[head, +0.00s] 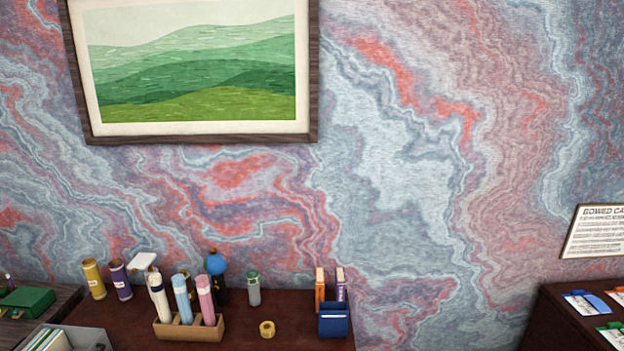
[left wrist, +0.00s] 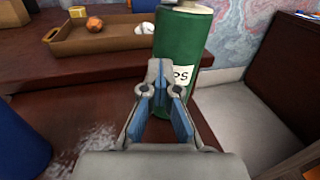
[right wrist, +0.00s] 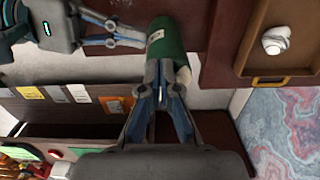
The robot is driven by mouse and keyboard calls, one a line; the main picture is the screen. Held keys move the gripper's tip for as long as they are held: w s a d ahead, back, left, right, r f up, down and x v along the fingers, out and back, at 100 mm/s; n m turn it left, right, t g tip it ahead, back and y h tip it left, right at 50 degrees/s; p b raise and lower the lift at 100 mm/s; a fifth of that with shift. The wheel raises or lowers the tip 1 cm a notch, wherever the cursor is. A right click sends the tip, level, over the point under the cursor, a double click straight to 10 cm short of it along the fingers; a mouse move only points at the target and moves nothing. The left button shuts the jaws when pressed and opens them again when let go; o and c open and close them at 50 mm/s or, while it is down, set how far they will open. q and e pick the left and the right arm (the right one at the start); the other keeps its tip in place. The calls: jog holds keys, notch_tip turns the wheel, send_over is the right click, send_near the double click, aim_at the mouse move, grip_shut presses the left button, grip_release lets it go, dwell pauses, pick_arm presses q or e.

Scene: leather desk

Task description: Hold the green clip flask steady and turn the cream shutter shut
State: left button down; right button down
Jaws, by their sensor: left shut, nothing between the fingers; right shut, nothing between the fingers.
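The green clip flask (left wrist: 181,42) is a green cylinder with a white label, just beyond my left gripper (left wrist: 161,70) in the left wrist view. Its cream top (left wrist: 194,9) is partly cut off by the frame edge. The flask also shows in the right wrist view (right wrist: 165,40), with its cream end (right wrist: 183,76) close to my right gripper (right wrist: 161,70). Both grippers are shut and empty. I cannot tell whether either touches the flask. The shutter's position is unclear. I cannot identify this flask in the head view.
A wooden tray (left wrist: 88,41) with small items lies behind the flask. A dark blue object (left wrist: 18,135) is at the left. The head view shows a rack of bottles (head: 190,331), a tape roll (head: 267,328) and a blue holder (head: 334,323) on a brown desk.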

jog(key=shift+w, duration=0.75)
dwell(0.5)
jog(key=shift+a, duration=0.15)
notch_tip(320, 180, up, 6)
jog(key=shift+w+a, duration=0.15)
jog(key=shift+a, duration=0.05)
dwell(0.7)
notch_tip(320, 180, down, 6)
jog(key=s, duration=0.2)
jog(key=shift+s+a, duration=0.15)
jog(key=shift+a, duration=0.05)
dwell(0.5)
jog(key=shift+w+d, duration=0.25)
jog(key=shift+d, duration=0.3)
dwell(0.8)
